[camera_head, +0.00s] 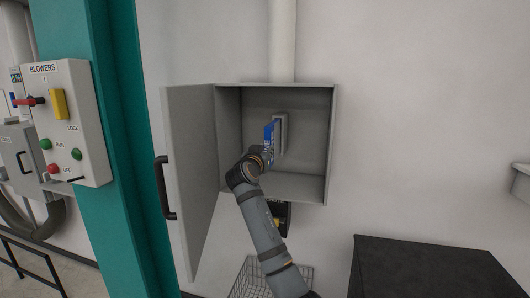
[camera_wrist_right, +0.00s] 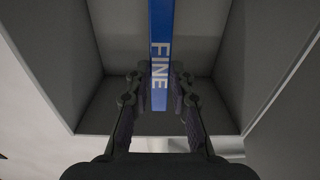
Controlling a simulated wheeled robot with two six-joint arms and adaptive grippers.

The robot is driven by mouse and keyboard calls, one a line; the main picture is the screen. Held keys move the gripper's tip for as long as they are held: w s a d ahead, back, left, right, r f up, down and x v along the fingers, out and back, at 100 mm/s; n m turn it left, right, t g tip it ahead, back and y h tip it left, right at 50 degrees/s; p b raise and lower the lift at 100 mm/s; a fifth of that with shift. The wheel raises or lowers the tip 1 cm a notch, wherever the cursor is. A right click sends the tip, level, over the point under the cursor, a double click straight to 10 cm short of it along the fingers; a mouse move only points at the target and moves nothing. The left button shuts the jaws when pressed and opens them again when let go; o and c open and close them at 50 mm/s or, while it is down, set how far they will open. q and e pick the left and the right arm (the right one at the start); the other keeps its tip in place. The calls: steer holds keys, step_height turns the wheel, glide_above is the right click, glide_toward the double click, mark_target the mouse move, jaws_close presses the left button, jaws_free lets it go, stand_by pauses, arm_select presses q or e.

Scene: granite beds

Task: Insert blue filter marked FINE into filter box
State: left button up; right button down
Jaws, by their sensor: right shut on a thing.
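The filter box (camera_head: 331,150) is a grey wall cabinet with its door (camera_head: 190,175) swung open to the left. My right gripper (camera_head: 266,158) reaches into the box opening from below. It is shut on the blue filter (camera_head: 269,132), held upright inside the box in front of a grey slot frame (camera_head: 282,132) on the back wall. Whether the filter touches the frame I cannot tell. In the right wrist view the blue filter (camera_wrist_right: 161,50) shows its white FINE lettering between the fingers of my right gripper (camera_wrist_right: 160,90). My left gripper is not in view.
A wire basket (camera_head: 245,280) stands below the box, partly hidden by my right arm. A black cabinet (camera_head: 425,268) is at the lower right. A teal post (camera_head: 115,150) and a blowers control panel (camera_head: 65,125) are on the left.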

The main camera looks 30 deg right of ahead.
mark_target(267, 148)
steer(key=shift+w+d, duration=0.3)
steer(key=shift+d, duration=0.1)
steer(key=shift+b+x, duration=0.3)
steer(key=shift+x, duration=3.6)
steer(key=c, duration=1.1)
jaws_free()
steer(key=shift+f, duration=0.1)
steer(key=shift+s+a+f, duration=0.1)
steer(key=shift+a, duration=0.1)
steer(key=b+v, duration=0.2)
steer(key=v, duration=0.2)
steer(key=shift+s+a, duration=0.15)
steer(key=shift+a, duration=0.05)
steer(key=shift+s, duration=0.1)
